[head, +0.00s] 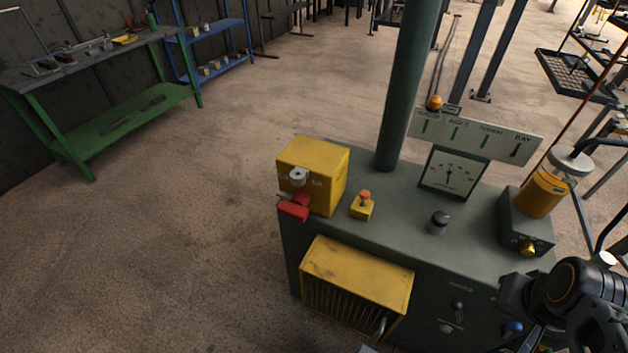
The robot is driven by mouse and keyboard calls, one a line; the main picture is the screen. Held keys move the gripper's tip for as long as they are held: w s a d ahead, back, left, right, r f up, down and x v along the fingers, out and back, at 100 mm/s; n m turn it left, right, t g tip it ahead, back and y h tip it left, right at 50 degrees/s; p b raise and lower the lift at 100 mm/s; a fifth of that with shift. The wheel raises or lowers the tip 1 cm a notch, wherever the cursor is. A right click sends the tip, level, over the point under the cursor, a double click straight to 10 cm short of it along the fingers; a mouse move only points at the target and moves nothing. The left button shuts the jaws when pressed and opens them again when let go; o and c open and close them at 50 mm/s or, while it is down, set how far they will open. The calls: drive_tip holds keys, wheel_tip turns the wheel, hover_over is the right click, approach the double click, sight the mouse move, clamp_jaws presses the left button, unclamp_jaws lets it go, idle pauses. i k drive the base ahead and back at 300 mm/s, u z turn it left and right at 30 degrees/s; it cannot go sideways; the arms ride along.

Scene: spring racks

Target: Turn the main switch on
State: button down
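A yellow switch box (313,176) stands on the left end of a grey-green machine cabinet (395,232). On its front are a round grey hub (299,175) and a red lever handle (294,206). The handle hangs low at the box's front left corner; the small marks by the hub are too small to read. Dark parts of my arm (575,292) show at the lower right, beyond the cabinet's right part and well apart from the switch box. Gripper fingertips cannot be made out there, and nothing is seen held.
On the cabinet are a small yellow button box (362,207), a dial gauge (451,173), a black knob (438,222) and an amber jar (545,188). A green post (407,90) rises behind. A yellow grilled box (357,285) juts from the front. The floor left is clear.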

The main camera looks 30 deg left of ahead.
sight(296, 209)
drive_tip(key=u, duration=1.9)
drive_tip(key=k, duration=0.45)
drive_tip(key=u, duration=1.3)
drive_tip(key=i, duration=0.7)
drive_tip(key=z, duration=0.4)
